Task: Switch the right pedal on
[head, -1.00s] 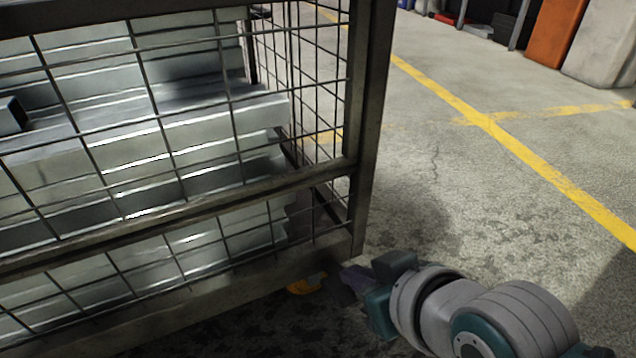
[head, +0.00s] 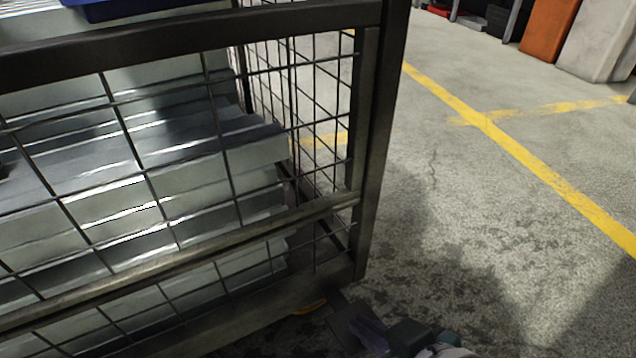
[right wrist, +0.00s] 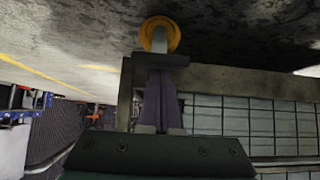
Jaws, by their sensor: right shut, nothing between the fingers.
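A wire-mesh cage (head: 372,150) fills the left of the head view. At its lower right corner is a dark flat plate (head: 345,318), which looks like the right pedal, beside a yellow wheel (head: 311,306) mostly hidden under the frame. In the right wrist view the wheel (right wrist: 160,34) shows just beyond the dark pedal (right wrist: 162,59). My right gripper (head: 366,328) is shut and empty, low by this corner. Its fingertips (right wrist: 160,72) appear at the pedal; I cannot tell whether they touch. My left gripper is not in view.
Galvanized brackets (head: 110,210) are stacked inside the cage. A blue item (head: 130,8) shows at the top. The concrete floor (head: 480,240) to the right is open, with yellow lines. An orange block (head: 551,30) stands far back.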

